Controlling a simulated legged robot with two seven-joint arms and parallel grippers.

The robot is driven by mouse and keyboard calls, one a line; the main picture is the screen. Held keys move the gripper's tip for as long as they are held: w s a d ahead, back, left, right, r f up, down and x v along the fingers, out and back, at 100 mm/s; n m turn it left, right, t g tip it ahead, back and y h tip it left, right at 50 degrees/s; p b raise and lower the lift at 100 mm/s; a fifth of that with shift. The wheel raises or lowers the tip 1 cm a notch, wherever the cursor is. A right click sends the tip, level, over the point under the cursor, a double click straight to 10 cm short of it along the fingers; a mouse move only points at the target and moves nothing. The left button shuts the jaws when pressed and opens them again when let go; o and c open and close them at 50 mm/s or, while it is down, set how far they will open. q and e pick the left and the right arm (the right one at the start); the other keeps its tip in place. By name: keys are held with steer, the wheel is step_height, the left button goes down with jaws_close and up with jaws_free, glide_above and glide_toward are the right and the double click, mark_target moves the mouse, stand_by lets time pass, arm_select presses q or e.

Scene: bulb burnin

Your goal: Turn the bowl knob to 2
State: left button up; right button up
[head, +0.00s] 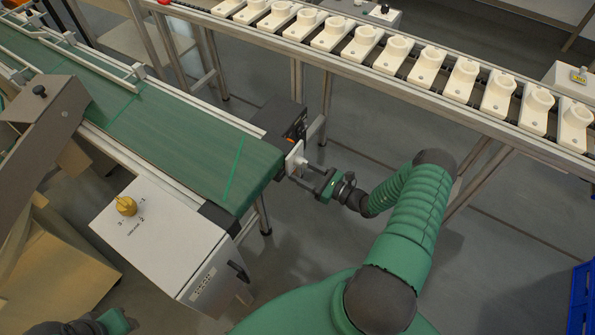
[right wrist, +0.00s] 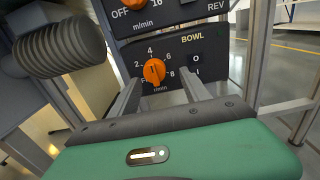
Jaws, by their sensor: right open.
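The bowl knob (right wrist: 153,71) is a round orange knob on a dark panel under the word BOWL in the right wrist view. Numbers including 2, 4, 6 and 8 ring it. Its pale mark seems to point roughly up, near the 4, but is too small to read exactly. My right gripper (right wrist: 161,88) is open, its two fingers reaching toward the panel on either side just below the knob. I cannot tell whether they touch it. In the head view my right gripper (head: 307,170) is by the conveyor's end. Part of my left gripper (head: 115,322) shows at bottom left, jaws unclear.
Another orange knob (right wrist: 131,3) is above, marked m/min. A green conveyor (head: 175,135) runs left of my right gripper. A white box (head: 165,240) carries a yellow knob (head: 126,206). A rail (head: 410,85) with several white holders crosses behind. Grey floor lies between.

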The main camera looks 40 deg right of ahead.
steer(key=shift+x, duration=0.8)
steer(key=shift+w+a+r, duration=0.1)
steer(key=shift+a+r, duration=0.3)
steer(key=shift+a, duration=0.3)
steer(key=shift+d+f, duration=0.25)
steer(key=shift+d, duration=0.3)
steer(key=c, duration=1)
steer(key=shift+a, duration=0.1)
jaws_close()
steer(key=shift+a+r, duration=0.1)
